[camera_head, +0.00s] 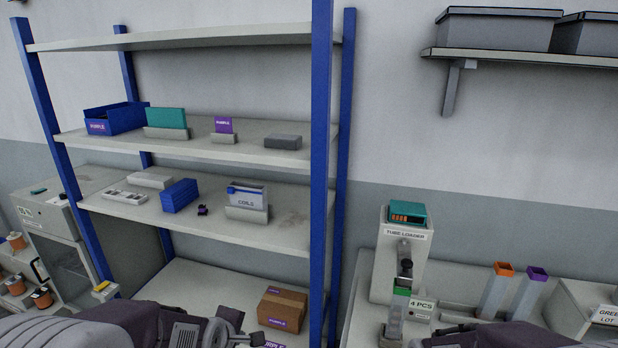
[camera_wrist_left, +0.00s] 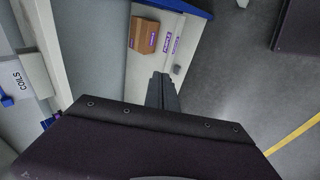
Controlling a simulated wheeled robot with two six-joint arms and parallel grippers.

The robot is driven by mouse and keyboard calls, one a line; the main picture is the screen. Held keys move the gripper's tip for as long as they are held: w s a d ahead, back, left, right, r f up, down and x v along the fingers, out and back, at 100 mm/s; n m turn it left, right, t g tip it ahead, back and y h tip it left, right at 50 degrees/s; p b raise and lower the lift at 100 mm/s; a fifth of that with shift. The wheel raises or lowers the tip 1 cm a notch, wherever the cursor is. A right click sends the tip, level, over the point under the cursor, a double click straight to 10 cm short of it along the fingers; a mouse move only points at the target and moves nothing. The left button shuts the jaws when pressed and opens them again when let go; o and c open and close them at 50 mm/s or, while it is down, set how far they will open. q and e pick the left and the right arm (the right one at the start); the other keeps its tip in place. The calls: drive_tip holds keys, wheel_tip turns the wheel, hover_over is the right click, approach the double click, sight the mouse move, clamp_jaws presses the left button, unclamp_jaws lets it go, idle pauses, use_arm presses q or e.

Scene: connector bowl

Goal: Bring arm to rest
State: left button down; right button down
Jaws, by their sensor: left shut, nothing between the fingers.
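My left arm (camera_head: 75,325) comes in along the bottom left of the head view. My left gripper (camera_head: 252,339) is at the bottom edge there, in front of the lower part of the blue-posted shelf rack (camera_head: 321,150). In the left wrist view, the left gripper's fingers (camera_wrist_left: 162,86) are together with nothing between them. They appear over the low shelf and the floor, apart from the cardboard box (camera_wrist_left: 145,36). Part of my right arm (camera_head: 490,335) shows at the bottom right of the head view; its gripper is out of the picture.
The rack holds a blue bin (camera_head: 115,119), a teal card (camera_head: 166,118), a coils box (camera_head: 246,195) and a small dark purple part (camera_head: 202,210). A tube loader (camera_head: 402,262) and orange and purple tubes (camera_head: 497,290) stand on the right bench. Open floor (camera_wrist_left: 235,85) shows beside the rack.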

use_arm(q)
drive_tip(key=s+f+m+g, duration=0.2)
drive_tip(key=s+m+g, duration=0.1)
drive_tip(key=s+m, duration=0.4)
drive_tip(key=s+a+f+m+g, duration=0.1)
drive_tip(key=s+f+m+g, duration=0.2)
drive_tip(key=s+m, duration=0.5)
drive_tip(key=shift+s, duration=0.25)
drive_tip(key=shift+d, duration=0.15)
